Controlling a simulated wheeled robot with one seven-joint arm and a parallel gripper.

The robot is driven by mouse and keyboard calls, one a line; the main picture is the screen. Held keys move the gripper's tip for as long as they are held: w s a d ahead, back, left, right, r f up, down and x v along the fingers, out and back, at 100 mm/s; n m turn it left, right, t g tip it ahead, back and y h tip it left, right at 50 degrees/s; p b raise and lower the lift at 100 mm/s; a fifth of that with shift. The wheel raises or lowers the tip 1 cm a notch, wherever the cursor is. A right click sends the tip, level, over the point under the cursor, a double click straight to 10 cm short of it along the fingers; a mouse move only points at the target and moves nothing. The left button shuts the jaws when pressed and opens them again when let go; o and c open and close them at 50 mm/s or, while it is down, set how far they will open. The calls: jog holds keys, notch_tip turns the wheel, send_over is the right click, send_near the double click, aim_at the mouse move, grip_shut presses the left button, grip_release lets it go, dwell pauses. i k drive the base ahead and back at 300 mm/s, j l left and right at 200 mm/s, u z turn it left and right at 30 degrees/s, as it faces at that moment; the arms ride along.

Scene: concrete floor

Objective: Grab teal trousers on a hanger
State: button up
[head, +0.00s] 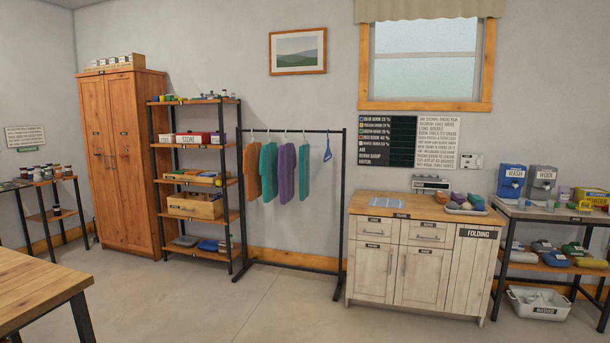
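A black clothes rack (343,200) stands against the back wall in the head view. From its top rail hang an orange-brown garment (252,172), a wider teal garment (268,172), a purple garment (286,174) and a narrower teal garment (304,174). The narrower teal one hangs at the right of the group, on a pale hanger hook. I cannot tell for sure which teal garment is the trousers. An empty blue hanger (327,149) hangs further right on the rail. My gripper is not in view.
A loaded shelf unit (233,200) stands close left of the rack, with a wooden wardrobe (134,170) beyond it. A folding cabinet (420,270) stands to the right. A wooden table (35,285) is at the near left. The concrete floor (240,318) before the rack is clear.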

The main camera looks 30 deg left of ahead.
aim_at(304, 149)
jog(key=u, duration=0.5)
jog(key=i+j+u, duration=0.25)
jog(key=i+u, duration=0.25)
jog(key=i+j+u, duration=0.15)
jog(key=i+u, duration=0.2)
jog(key=u, duration=0.15)
jog(key=i, duration=4.6)
jog(key=i+z, duration=0.1)
jog(key=i, duration=0.5)
jog(key=i+j+z, duration=0.1)
jog(key=i, duration=0.55)
jog(key=i+j+z, duration=0.15)
jog(key=i, duration=0.45)
